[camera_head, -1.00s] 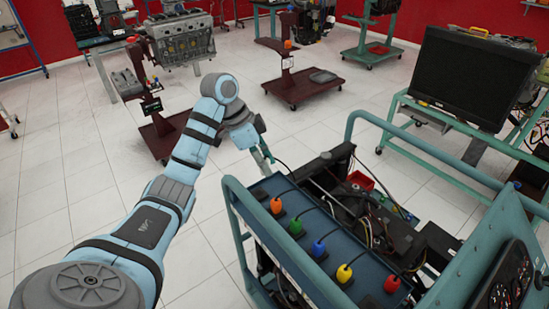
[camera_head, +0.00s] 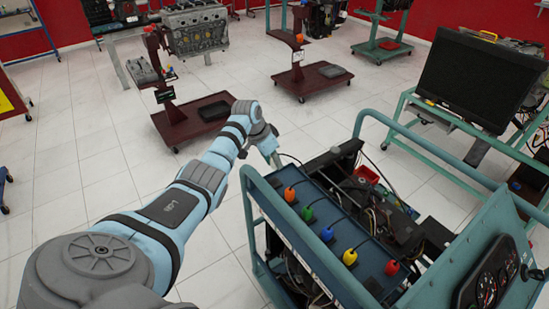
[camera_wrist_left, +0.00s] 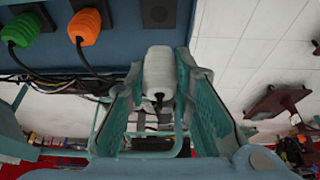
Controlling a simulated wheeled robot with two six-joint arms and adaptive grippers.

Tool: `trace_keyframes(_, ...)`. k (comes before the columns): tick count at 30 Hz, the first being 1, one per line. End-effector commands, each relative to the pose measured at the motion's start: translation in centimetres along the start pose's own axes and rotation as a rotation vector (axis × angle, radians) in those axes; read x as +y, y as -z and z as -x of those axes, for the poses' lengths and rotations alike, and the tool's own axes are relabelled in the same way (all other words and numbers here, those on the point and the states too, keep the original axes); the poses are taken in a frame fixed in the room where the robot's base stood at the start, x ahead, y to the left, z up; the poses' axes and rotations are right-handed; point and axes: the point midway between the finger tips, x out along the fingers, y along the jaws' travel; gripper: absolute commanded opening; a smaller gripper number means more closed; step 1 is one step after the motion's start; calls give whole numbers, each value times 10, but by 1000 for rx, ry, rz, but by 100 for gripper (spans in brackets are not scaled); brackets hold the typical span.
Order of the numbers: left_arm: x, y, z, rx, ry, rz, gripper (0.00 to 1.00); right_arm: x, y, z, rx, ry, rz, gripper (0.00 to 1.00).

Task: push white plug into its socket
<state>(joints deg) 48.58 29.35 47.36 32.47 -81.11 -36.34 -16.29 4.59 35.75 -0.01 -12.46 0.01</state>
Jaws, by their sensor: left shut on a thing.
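The white plug (camera_wrist_left: 159,72) sits between the two teal fingers of my left gripper (camera_wrist_left: 158,95) in the left wrist view. The gripper is shut on it, and a dark cable end shows at the plug's near end. In the head view my left gripper (camera_head: 275,158) is at the far left corner of the blue panel (camera_head: 318,222), where the plug cannot be made out. My right gripper is not in view.
An orange plug (camera_head: 290,194), green plug (camera_head: 308,214), blue plug (camera_head: 327,234), yellow plug (camera_head: 350,257) and red plug (camera_head: 392,268) stand in a row on the panel. Teal rails (camera_head: 290,243) frame the trainer. Black cables run beside the panel.

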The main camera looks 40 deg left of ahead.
Motion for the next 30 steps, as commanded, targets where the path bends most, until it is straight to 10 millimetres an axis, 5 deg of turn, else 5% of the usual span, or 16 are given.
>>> trace_keyframes(7,0,-4,-9,0,0,1,0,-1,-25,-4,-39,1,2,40)
trace_keyframes(21,0,-22,-51,-1,0,1,0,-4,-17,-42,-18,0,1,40)
trace_keyframes(30,0,-23,-54,0,0,1,0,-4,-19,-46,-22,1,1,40)
